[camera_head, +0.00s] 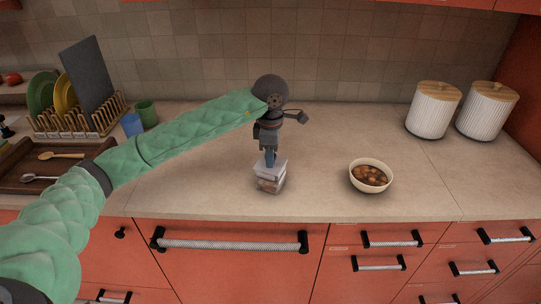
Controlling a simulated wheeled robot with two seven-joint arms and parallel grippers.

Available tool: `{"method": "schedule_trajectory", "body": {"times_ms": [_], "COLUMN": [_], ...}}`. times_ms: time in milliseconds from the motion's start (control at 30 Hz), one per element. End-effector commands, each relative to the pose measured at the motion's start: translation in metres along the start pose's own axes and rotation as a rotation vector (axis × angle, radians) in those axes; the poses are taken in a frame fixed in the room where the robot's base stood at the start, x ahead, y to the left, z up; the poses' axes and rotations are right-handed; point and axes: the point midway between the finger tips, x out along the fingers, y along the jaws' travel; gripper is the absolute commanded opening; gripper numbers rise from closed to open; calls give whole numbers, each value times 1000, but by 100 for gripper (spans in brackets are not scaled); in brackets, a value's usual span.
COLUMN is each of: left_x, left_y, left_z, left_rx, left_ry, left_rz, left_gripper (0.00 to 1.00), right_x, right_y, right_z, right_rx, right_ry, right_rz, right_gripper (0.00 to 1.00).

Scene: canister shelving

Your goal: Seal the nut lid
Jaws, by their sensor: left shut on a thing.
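A small clear canister (269,185) with brownish contents, seemingly nuts, stands on the counter near its front edge. A pale lid (271,168) sits at its top; I cannot tell whether it is pressed fully down. My left gripper (270,160) points straight down over the lid and is shut on it at the top. The fingers hide part of the lid's middle. My right gripper is not in view.
A cream bowl (371,187) of brown food stands to the right. Two white ribbed canisters with wooden lids (432,112) (486,112) stand at the back right. A dish rack (75,126), cups and a wooden tray (85,178) are at the left. Counter around the canister is clear.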

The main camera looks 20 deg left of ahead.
Motion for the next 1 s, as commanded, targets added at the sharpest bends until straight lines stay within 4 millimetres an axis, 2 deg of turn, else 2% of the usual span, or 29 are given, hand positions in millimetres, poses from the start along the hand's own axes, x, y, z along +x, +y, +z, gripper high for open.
{"method": "schedule_trajectory", "body": {"times_ms": [1000], "left_x": [1], "left_y": [0], "left_z": [0], "left_rx": [0], "left_ry": [0], "left_rz": [1], "left_gripper": [5], "right_x": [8], "right_y": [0], "right_z": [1], "right_rx": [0], "right_ry": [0], "right_rz": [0], "right_gripper": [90]}}
